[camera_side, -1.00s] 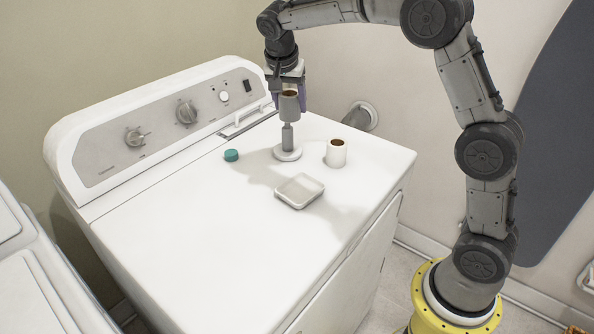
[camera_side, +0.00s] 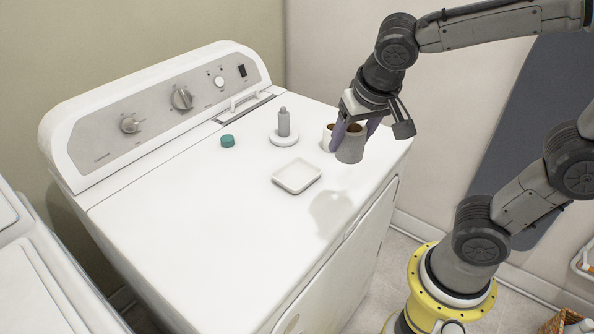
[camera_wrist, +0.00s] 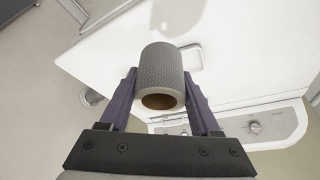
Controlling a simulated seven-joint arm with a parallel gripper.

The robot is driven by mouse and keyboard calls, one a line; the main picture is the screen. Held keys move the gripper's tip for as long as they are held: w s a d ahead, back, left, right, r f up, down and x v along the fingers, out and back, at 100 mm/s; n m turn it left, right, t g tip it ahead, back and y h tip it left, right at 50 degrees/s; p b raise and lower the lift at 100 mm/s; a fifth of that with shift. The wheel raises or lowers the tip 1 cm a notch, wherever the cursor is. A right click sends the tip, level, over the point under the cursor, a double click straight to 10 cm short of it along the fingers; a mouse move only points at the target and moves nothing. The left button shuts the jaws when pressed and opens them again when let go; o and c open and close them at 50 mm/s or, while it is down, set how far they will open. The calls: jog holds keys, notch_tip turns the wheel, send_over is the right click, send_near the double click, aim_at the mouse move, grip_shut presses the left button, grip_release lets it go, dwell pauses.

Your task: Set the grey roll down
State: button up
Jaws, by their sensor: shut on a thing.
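The grey roll (camera_side: 350,149) is held between the fingers of my gripper (camera_side: 353,133), near the right side of the washer top. It is in the air and looks slightly tilted in the side view. Its shadow falls on the washer top below and to the left. In the wrist view the textured grey roll (camera_wrist: 162,68) sits between both purple fingers (camera_wrist: 160,88), with its brown core opening facing the camera. The washer top (camera_side: 210,235) beneath is white and flat.
A white roll (camera_side: 326,138) stands just behind the grey roll, partly hidden. A holder with a grey post (camera_side: 284,123) on a round white base stands further left. A white tray (camera_side: 297,177) and a teal cap (camera_side: 227,141) lie nearby. The front left washer top is clear.

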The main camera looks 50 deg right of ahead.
jog(key=w+f, duration=0.3)
jog(key=w, duration=0.1)
jog(key=w+f, duration=0.3)
jog(key=w, duration=0.1)
jog(key=w+f, duration=0.3)
jog(key=w, duration=0.1)
jog(key=shift+w+d+f, duration=0.1)
jog(key=shift+w+d, duration=0.15)
jog(key=shift+w+f, duration=0.15)
jog(key=shift+f, duration=1.55)
jog(key=shift+f, duration=0.1)
jog(key=o, duration=1.1)
